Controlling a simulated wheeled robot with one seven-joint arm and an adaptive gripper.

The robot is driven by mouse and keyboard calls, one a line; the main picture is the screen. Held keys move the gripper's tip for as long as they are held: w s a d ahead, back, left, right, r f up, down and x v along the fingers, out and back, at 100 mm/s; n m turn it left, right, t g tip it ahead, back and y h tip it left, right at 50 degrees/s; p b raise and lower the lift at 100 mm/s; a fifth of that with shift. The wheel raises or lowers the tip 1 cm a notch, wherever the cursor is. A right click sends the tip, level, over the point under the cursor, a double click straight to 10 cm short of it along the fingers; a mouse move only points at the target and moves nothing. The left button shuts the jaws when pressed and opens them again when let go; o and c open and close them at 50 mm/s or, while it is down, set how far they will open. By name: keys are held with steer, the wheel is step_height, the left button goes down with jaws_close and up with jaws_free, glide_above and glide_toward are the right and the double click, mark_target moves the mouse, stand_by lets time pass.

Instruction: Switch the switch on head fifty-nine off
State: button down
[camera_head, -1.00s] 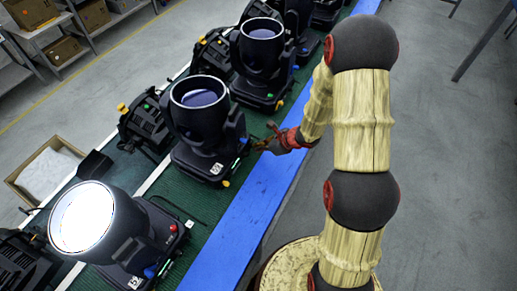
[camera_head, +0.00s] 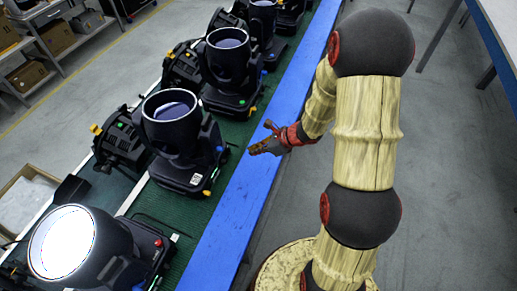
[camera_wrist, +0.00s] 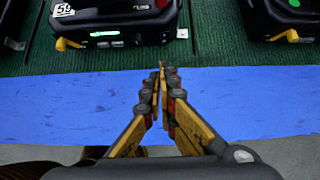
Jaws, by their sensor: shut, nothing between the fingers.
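Head fifty-nine (camera_head: 172,120) is a black lamp head with an unlit round lens, standing on the green belt. Its base shows at top left in the wrist view with a white "59" label (camera_wrist: 63,10), a yellow tab (camera_wrist: 68,44), a green-lit rocker (camera_wrist: 104,33) and a red button (camera_wrist: 161,3). A small white part (camera_wrist: 182,33) is at its right corner. My gripper (camera_head: 252,151) is shut and empty over the blue edge strip, apart from the head's base.
A lit lamp head (camera_head: 65,242) stands nearer, at lower left. More dark heads (camera_head: 228,65) line the belt behind. Another base (camera_wrist: 278,15) is at top right in the wrist view. The blue strip (camera_head: 225,225) is clear. Grey floor (camera_head: 440,200) lies to the right.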

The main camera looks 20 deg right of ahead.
steer(key=shift+v, duration=1.1)
steer(key=shift+r, duration=0.15)
steer(key=n+b, duration=0.1)
steer(key=b, duration=0.5)
steer(key=shift+d+f+h, duration=0.1)
steer(key=shift+f+h, duration=0.2)
